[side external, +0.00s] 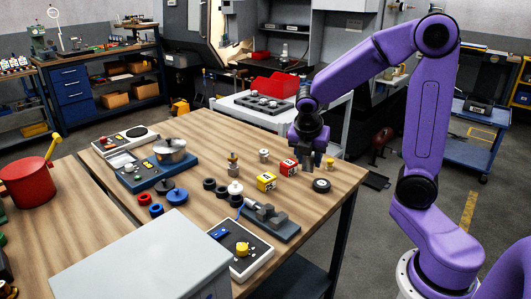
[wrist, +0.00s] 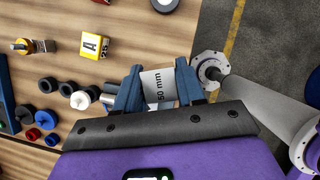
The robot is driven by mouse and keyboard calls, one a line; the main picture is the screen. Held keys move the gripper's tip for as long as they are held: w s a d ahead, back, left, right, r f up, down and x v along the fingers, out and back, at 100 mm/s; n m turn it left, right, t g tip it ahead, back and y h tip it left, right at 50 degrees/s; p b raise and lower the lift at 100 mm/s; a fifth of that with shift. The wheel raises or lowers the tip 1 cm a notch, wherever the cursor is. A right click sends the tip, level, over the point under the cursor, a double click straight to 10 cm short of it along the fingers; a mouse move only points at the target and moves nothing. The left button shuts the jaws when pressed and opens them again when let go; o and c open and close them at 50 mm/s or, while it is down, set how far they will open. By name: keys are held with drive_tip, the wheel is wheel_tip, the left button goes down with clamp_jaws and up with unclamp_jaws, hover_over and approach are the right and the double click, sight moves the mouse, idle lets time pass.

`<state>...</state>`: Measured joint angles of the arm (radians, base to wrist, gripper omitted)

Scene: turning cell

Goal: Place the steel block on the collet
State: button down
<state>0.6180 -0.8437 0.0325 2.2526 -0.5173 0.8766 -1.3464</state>
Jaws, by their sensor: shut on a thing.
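My gripper (side external: 310,162) is raised over the right end of the wooden table. In the wrist view my gripper (wrist: 159,88) is shut on the steel block (wrist: 157,86), a pale block marked "50 mm" held between the blue fingers. In the side view the fingers largely hide the block. I cannot tell for certain which part is the collet. A brass-coloured upright part (side external: 233,163) and a small silver cylinder (side external: 264,155) stand left of my gripper, apart from it. The brass part also shows in the wrist view (wrist: 20,46).
The table's right edge is close.

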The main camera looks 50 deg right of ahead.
drive_tip(key=w+d+r+n, duration=0.1)
drive_tip(key=w+d+n, duration=0.15)
drive_tip(key=w, duration=0.55)
drive_tip(key=n+t+y, duration=0.1)
drive_tip(key=n+t, duration=0.1)
drive_tip(key=n, duration=0.1)
hover_over(264, 151)
drive_tip(key=s, duration=0.1)
drive_tip(key=shift+m, duration=0.25)
drive_tip(key=f, duration=0.6)
drive_tip(key=shift+s+a+f, duration=0.1)
drive_tip(key=shift+a+f, duration=0.1)
drive_tip(key=shift+f, duration=0.05)
drive_tip(key=shift+w+d+f, duration=0.2)
drive_tip(key=shift+w+f, duration=0.35)
drive_tip(key=shift+f, duration=0.1)
drive_tip(key=shift+w+f, duration=0.2)
drive_tip(key=shift+f, duration=1.45)
drive_tip(key=shift+s+f, duration=0.1)
drive_tip(key=shift+f, duration=0.05)
